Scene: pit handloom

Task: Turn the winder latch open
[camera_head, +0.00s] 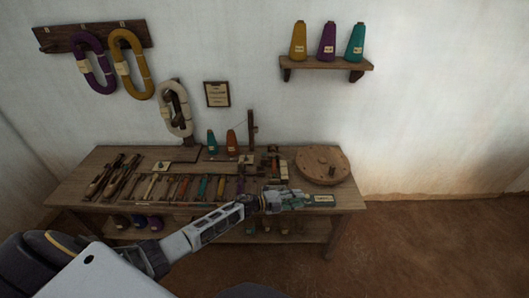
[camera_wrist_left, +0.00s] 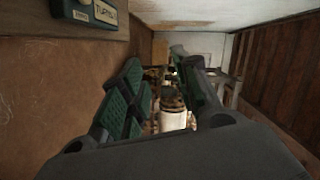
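My left gripper (camera_head: 298,199) is over the front right part of the workbench, beside a small blue label plate (camera_head: 324,199). In the left wrist view its two green-padded fingers (camera_wrist_left: 166,95) stand apart with a gap between them. A pale cylinder (camera_wrist_left: 173,112) shows beyond that gap; I cannot tell whether it is near the fingers. The label plate (camera_wrist_left: 95,12) is at the upper left there, its lettering cut off. A round wooden wheel (camera_head: 322,163) with a peg lies behind the gripper. I cannot make out the winder latch itself. My right gripper is out of view.
The wooden workbench (camera_head: 110,165) holds several tools (camera_head: 185,187) in a row and bobbins along the back. An upright post (camera_head: 252,132) stands behind them. Yarn cones (camera_head: 327,42) sit on a wall shelf (camera_head: 325,65). The floor at right is clear.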

